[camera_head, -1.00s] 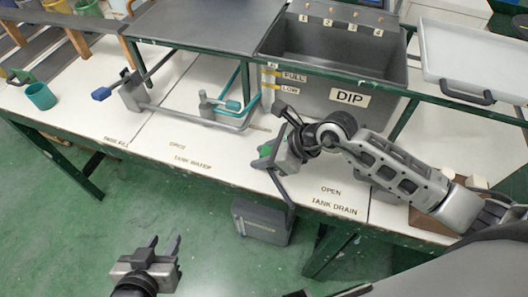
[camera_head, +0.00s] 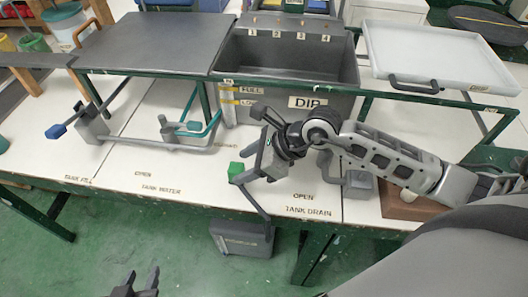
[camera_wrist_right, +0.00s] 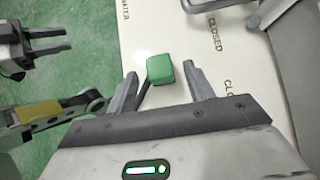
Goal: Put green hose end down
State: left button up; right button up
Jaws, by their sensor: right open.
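The green hose end (camera_head: 236,172) is a small green block at the end of a dark rod, above the front part of the white bench top. It also shows in the right wrist view (camera_wrist_right: 160,69), just beyond the fingertips. My right gripper (camera_head: 252,168) is open in front of it, and its fingers (camera_wrist_right: 161,90) stand apart on either side below the block. I see no finger closed on it. The rod is partly hidden behind the gripper. My left gripper (camera_head: 140,282) is open and empty at the bottom edge, low in front of the bench.
The grey DIP tank (camera_head: 285,80) stands behind my right gripper. A white tray (camera_head: 440,60) is at the back right. A grey box (camera_head: 240,238) hangs below the bench front.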

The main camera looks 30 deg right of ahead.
jog(key=v, duration=0.7)
dwell(0.3)
